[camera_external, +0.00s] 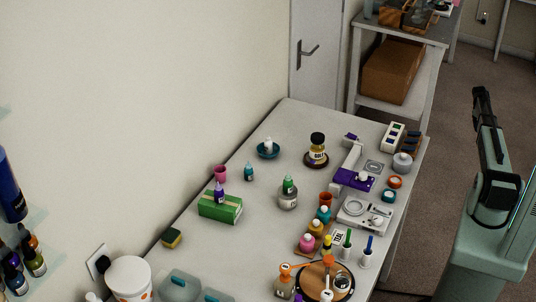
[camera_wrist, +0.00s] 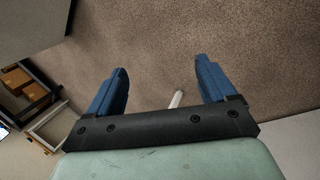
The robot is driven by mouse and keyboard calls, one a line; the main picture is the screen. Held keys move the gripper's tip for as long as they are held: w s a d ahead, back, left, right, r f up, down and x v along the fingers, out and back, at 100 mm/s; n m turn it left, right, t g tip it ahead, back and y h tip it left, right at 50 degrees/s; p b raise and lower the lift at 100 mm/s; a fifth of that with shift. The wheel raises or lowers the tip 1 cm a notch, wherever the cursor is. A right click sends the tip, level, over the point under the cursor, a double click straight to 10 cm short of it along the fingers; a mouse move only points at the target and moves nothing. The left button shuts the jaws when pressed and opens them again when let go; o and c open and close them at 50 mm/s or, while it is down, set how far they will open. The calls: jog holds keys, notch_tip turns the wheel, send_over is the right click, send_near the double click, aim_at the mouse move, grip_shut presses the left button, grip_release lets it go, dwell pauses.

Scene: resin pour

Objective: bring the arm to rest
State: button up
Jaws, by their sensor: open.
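My gripper (camera_wrist: 161,69) is open in the wrist view, its two blue fingers wide apart with nothing held between them. Brown carpet lies beyond the fingers, and a small pale stick-like thing (camera_wrist: 176,98) shows in the gap, apart from them. In the external view my mint-green arm stands at the right, off the table's right side and clear of the things on it. A dark part of the arm points up there; I cannot make out the fingers in that view.
The white table (camera_external: 218,247) carries a green box (camera_external: 220,207), a purple-and-white stand (camera_external: 353,179), a round board (camera_external: 349,267) and several bottles and cups. A shelf unit (camera_external: 408,110) with a brown box (camera_external: 392,71) stands behind. Carpet (camera_external: 446,140) between table and arm is clear.

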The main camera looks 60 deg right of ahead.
jog(key=s+a+f+m+y, duration=0.1)
jog(key=s+f, duration=0.5)
jog(key=s, duration=0.3)
jog(key=s+a+f+m+y, duration=0.1)
jog(key=s+f, duration=0.4)
jog(key=s, duration=0.5)
jog(key=w+a+f+m+y, duration=0.1)
jog(key=w+a+f, duration=1.15)
jog(key=w, duration=0.35)
jog(key=w+a+f+m+y, duration=0.1)
jog(key=w+a+f, duration=0.25)
jog(key=a, duration=0.25)
jog(key=w+a+f+t+y, duration=0.1)
jog(key=w+a+f, duration=0.1)
jog(key=w+a, duration=0.4)
jog(key=w+a+f+m, duration=0.1)
jog(key=w+a+f, duration=0.2)
jog(key=a, duration=0.4)
jog(key=w+a+n+g+h, duration=0.1)
jog(key=a+n, duration=0.5)
jog(key=a, duration=1.6)
jog(key=w+a+n+g, duration=0.1)
jog(key=a+n+g, duration=0.2)
jog(key=a, duration=2)
jog(key=f+n, duration=0.1)
jog(key=n, duration=0.2)
jog(key=shift+h, duration=0.4)
